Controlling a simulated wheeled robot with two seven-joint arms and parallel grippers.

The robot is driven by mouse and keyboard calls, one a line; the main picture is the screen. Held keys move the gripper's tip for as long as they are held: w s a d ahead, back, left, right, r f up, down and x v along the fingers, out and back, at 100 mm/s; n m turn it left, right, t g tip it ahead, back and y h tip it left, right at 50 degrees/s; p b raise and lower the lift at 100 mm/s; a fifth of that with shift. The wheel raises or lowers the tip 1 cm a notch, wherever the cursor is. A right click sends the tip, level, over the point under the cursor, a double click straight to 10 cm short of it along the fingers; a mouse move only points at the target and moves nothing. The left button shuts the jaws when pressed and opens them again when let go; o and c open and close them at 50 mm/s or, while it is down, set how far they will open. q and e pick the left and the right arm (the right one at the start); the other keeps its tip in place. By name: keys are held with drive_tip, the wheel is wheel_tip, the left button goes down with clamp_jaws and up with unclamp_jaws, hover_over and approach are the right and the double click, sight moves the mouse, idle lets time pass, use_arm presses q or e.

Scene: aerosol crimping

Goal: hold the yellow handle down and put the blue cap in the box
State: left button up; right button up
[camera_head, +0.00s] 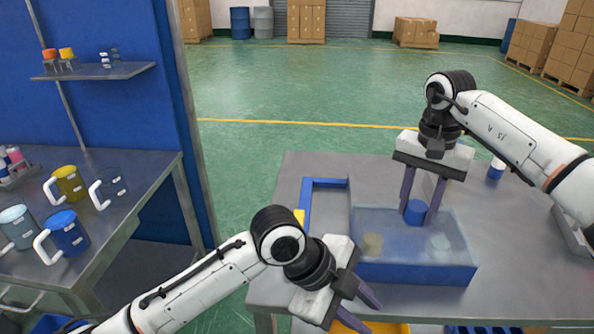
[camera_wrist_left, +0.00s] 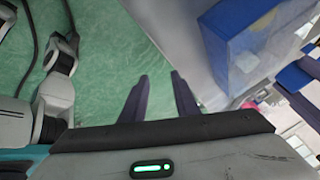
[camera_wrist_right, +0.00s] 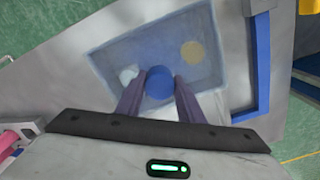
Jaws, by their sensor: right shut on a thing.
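My right gripper (camera_head: 417,222) is shut on the blue cap (camera_head: 415,212), with a finger on each side. It holds the cap over the open box (camera_head: 415,273), near rim height; exact depth is unclear. The right wrist view shows the cap (camera_wrist_right: 159,83) over the box interior too. A yellowish and a whitish piece lie inside. My left gripper (camera_head: 358,305) is open and empty at the table's front edge. A yellow part (camera_head: 299,215), perhaps the handle, shows beside the blue frame, partly hidden by my left arm.
The blue frame (camera_head: 325,183) stands on the grey table left of the box. A blue and white piece (camera_head: 496,170) stands at the right. A side bench (camera_head: 130,190) with several mugs is at the left. The table behind the box is clear.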

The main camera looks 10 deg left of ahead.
use_arm(q)
drive_tip(key=w+a+r+m+t+y, duration=0.1)
drive_tip(key=w+a+r+m+y, duration=0.1)
drive_tip(key=r, duration=0.4)
drive_tip(key=w+a+r+m+t+y, duration=0.2)
drive_tip(key=w+a+r+m, duration=0.3)
drive_tip(key=a+r+m, duration=0.1)
drive_tip(key=w+a+r+m+t+y, duration=0.1)
drive_tip(key=w+a+r+m+y, duration=0.2)
drive_tip(key=r, duration=0.5)
drive_tip(key=shift+w+a+m, duration=0.6)
drive_tip(key=shift+w+a, duration=0.1)
drive_tip(key=shift+a, duration=0.1)
drive_tip(key=shift+r, duration=0.1)
